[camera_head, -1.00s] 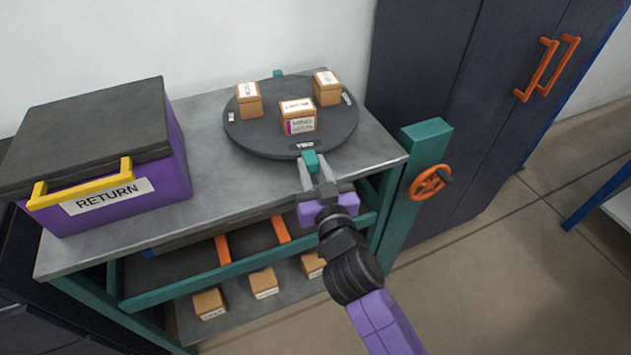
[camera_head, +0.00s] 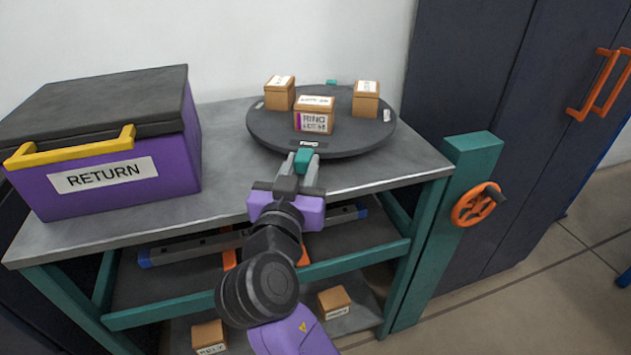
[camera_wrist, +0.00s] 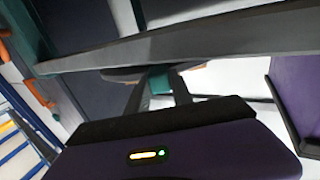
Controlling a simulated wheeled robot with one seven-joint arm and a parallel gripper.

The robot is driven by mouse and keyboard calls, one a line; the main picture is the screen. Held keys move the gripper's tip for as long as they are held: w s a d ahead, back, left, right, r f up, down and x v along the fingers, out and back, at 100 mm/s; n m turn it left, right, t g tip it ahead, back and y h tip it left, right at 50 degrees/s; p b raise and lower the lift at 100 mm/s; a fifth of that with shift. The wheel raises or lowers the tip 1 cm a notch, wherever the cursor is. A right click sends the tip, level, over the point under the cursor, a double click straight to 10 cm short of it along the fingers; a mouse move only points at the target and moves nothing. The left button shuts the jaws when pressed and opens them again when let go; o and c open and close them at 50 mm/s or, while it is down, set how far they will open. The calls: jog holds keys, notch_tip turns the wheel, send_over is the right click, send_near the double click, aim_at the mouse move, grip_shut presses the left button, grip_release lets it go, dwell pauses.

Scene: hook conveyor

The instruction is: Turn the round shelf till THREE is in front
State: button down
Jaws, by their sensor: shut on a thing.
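The round shelf (camera_head: 275,132) is a dark grey disc on the workbench top. It bears three small cardboard boxes: the front one (camera_head: 314,121) has a label that seems to read RING, and two others (camera_head: 279,97) (camera_head: 366,102) stand behind it. A small label (camera_head: 309,144) on the disc's front edge seems to read TWO. White tags on the disc's left and right sides are too small to read. My gripper (camera_head: 303,163) is at the disc's front edge, shut on a teal knob (camera_head: 304,157). The knob also shows between the fingers in the wrist view (camera_wrist: 159,82).
A purple RETURN box (camera_head: 185,160) with a yellow handle stands left on the workbench (camera_head: 225,190). A teal post (camera_head: 470,160) with an orange handwheel (camera_head: 475,205) stands at the right. Dark cabinets (camera_head: 500,80) are behind it. Small boxes lie on the lower shelf.

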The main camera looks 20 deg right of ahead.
jog(key=shift+w+a+m+g+h+b, duration=0.4)
jog(key=shift+w+a+m+h+b, duration=0.1)
jog(key=shift+a+h+b, duration=0.25)
jog(key=shift+w+a+m+g+h+b, duration=0.4)
jog(key=shift+w+a+m+h+b, duration=0.15)
jog(key=shift+a+b, duration=0.3)
jog(key=c, duration=1.1)
grip_release()
jog(key=shift+a, duration=0.1)
jog(key=shift+p+v, duration=0.35)
jog(key=shift+v, duration=3.5)
